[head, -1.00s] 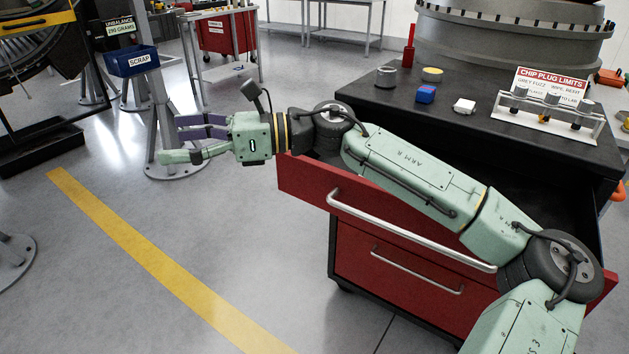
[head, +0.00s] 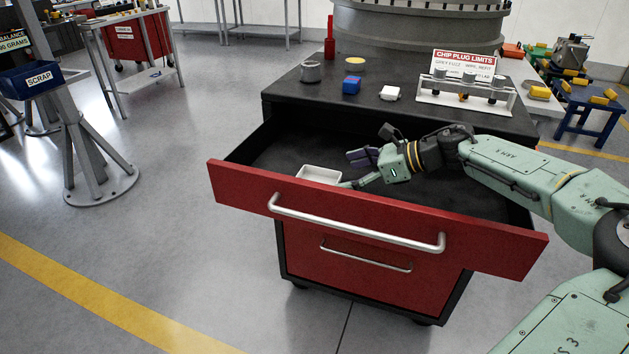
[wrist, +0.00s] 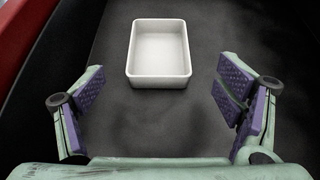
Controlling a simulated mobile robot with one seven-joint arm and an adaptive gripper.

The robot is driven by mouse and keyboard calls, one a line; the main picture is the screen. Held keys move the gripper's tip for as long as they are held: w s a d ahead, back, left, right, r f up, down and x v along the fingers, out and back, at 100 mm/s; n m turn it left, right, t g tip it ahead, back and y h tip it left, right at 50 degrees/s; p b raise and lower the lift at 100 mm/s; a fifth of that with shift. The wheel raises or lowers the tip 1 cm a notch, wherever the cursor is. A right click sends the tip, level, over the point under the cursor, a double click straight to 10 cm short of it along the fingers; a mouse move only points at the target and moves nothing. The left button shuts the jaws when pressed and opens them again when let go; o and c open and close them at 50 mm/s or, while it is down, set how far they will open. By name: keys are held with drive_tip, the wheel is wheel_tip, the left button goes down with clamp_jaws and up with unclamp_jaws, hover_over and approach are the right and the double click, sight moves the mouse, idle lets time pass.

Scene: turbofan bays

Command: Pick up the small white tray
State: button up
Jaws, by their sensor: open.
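The small white tray (head: 320,174) lies in the open top drawer, close behind the red drawer front in the head view. In the wrist view the tray (wrist: 158,77) is upright and looks empty, on the dark drawer floor. My gripper (head: 352,170) is in the drawer area just right of the tray. In the wrist view my gripper (wrist: 160,105) is open, its purple pads wide apart, with the tray ahead and between the line of the fingers. No contact with the tray shows.
The red drawer front (head: 370,215) with its metal handle borders the drawer. The drawer floor around the tray is clear.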

sight(323, 175)
drive_tip(key=p+x, duration=0.1)
drive_tip(key=x, duration=0.1)
drive_tip(key=p+x, duration=0.1)
drive_tip(key=x, duration=0.1)
drive_tip(key=r+p+x, duration=0.1)
drive_tip(key=shift+a+f, duration=0.25)
drive_tip(key=shift+a, duration=0.35)
drive_tip(key=shift+w+a+f, duration=0.2)
drive_tip(key=shift+a+f, duration=0.05)
drive_tip(key=shift+f, duration=0.1)
drive_tip(key=c, duration=1.2)
drive_tip(key=shift+c, duration=0.5)
drive_tip(key=shift+r, duration=0.15)
